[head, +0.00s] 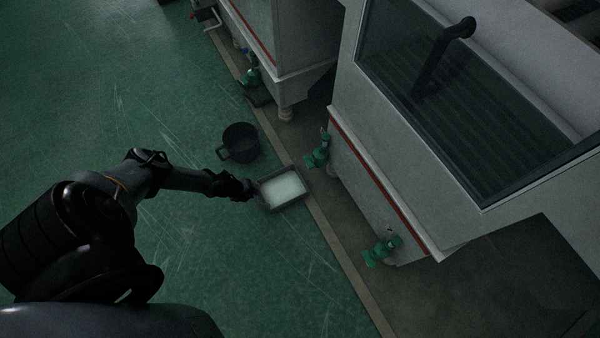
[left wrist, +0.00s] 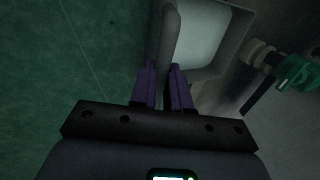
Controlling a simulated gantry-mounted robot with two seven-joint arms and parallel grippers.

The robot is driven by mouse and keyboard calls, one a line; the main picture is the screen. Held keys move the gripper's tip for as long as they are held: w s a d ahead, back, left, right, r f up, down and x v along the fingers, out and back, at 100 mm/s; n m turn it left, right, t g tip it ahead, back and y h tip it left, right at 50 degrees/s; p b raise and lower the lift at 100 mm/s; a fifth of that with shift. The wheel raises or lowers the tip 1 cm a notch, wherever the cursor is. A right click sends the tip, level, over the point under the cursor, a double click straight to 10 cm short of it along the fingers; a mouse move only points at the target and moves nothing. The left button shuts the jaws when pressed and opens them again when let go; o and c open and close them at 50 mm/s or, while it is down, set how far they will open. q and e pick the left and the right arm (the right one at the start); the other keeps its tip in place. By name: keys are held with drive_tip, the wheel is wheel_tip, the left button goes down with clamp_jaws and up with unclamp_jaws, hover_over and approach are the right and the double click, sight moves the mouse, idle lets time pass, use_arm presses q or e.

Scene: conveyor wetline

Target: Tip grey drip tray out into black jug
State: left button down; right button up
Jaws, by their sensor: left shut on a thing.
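The grey drip tray (head: 265,206) is at the middle of the head view, with pale contents inside. My left gripper (head: 254,190) is shut on the tray's near left edge. In the left wrist view the purple fingers of my left gripper (left wrist: 163,85) close around a grey bar at the tray's side, and part of the tray (left wrist: 238,28) shows beyond them. The black jug (head: 240,144) stands upright on the green floor just behind and left of the tray, apart from it. My right gripper is not in view.
A large grey machine (head: 375,195) with green valves (head: 318,150) stands to the right of the tray. One green valve (left wrist: 296,72) is close by in the left wrist view. The green floor left of the jug is clear.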

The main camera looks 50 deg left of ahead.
use_arm(q)
drive_tip(key=shift+s, duration=0.3)
idle(0.4)
drive_tip(key=shift+s+a+p, duration=0.2)
drive_tip(key=shift+s+a, duration=0.05)
drive_tip(key=shift+s, duration=0.7)
drive_tip(key=shift+s+a+p, duration=0.2)
drive_tip(key=shift+s, duration=0.7)
drive_tip(key=c, duration=1)
unclamp_jaws()
drive_tip(key=shift+r, duration=0.1)
